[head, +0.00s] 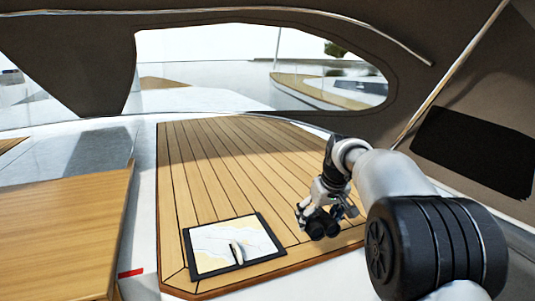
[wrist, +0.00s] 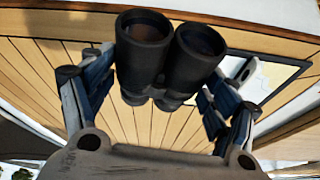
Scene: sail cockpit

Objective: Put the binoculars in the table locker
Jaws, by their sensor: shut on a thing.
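The black binoculars (head: 322,225) are held up by my gripper (head: 325,207) over the right part of the slatted teak surface, apart from it. In the wrist view the binoculars (wrist: 160,55) hang between the two blue-padded fingers of my gripper (wrist: 150,92), with their two large lenses toward the camera. The gripper is shut on them; the finger contact is partly hidden. A plain wooden table (head: 60,225) stands at the left edge of the head view. No locker opening shows, so I cannot tell where the table locker opens.
A framed chart (head: 212,249) with a small pale object (head: 238,252) lies at the near end of the teak surface (head: 225,165). The far teak is clear. A red mark (head: 131,273) is on the floor. A sloping rail (head: 450,75) and dark canopy are at the right.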

